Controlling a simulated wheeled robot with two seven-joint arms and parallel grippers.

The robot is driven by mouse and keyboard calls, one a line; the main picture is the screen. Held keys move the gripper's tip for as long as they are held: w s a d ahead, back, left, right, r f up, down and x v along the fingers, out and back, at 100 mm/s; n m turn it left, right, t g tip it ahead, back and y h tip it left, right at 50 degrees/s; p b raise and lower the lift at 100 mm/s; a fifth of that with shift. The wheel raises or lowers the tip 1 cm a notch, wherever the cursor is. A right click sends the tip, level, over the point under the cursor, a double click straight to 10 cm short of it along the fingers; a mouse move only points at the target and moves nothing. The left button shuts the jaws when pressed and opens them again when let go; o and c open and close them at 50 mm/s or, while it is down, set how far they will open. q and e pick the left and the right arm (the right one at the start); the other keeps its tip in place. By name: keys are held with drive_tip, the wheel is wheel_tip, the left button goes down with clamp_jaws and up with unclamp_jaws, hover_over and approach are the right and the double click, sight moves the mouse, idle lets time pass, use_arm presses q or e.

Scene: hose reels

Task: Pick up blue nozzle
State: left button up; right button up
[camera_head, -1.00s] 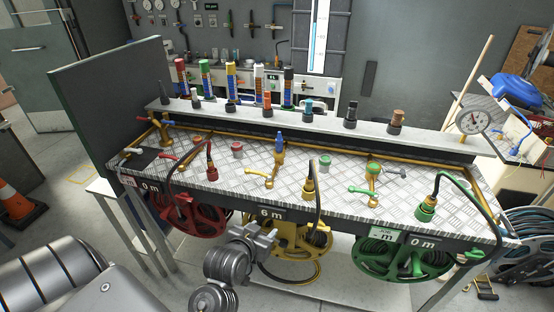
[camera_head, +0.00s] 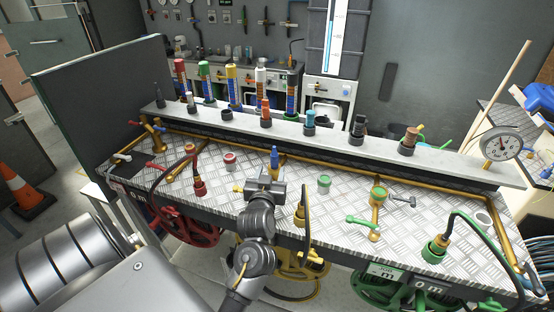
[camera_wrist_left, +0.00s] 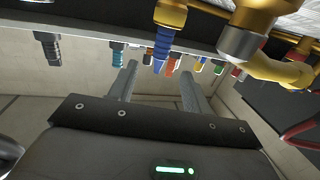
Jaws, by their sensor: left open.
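The blue nozzle (camera_head: 274,158) stands upright on a brass fitting of the yellow pipework in the middle of the metal bench. In the left wrist view, which looks upside down, the blue nozzle (camera_wrist_left: 163,46) points down from its brass fitting (camera_wrist_left: 171,13). My left gripper (camera_head: 266,180) is just in front of the nozzle in the head view and hides part of the yellow pipework. Its two fingers (camera_wrist_left: 160,82) are apart in the wrist view, with nothing held between them. The nozzle lies beyond the fingertips. My right gripper is not in view.
A raised shelf (camera_head: 335,136) behind holds a row of nozzles, including a teal one (camera_head: 309,122) and an orange one (camera_head: 266,112). A black hose (camera_head: 307,205) arches close to my left arm's right. A red hose fitting (camera_head: 199,187) stands left.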

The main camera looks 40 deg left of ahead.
sight(274, 159)
use_arm(q)
drive_tip(key=x, duration=0.3)
drive_tip(key=shift+s+a, duration=0.15)
drive_tip(key=shift+w+a+f, duration=0.15)
drive_tip(key=shift+w+a, duration=0.05)
drive_tip(key=shift+w, duration=0.3)
drive_tip(key=shift+w+a+p, duration=0.1)
drive_tip(key=shift+w+p, duration=0.1)
drive_tip(key=shift+p, duration=0.2)
drive_tip(key=p+x, duration=0.1)
drive_tip(key=x, duration=0.3)
drive_tip(key=shift+w+a+f, duration=0.1)
drive_tip(key=shift+w+a, duration=0.05)
drive_tip(key=shift+w, duration=0.1)
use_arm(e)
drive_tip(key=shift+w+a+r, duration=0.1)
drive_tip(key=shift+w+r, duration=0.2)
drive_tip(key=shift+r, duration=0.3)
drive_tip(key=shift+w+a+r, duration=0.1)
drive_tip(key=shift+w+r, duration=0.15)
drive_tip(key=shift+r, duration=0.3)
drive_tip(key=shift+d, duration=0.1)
use_arm(q)
clamp_jaws()
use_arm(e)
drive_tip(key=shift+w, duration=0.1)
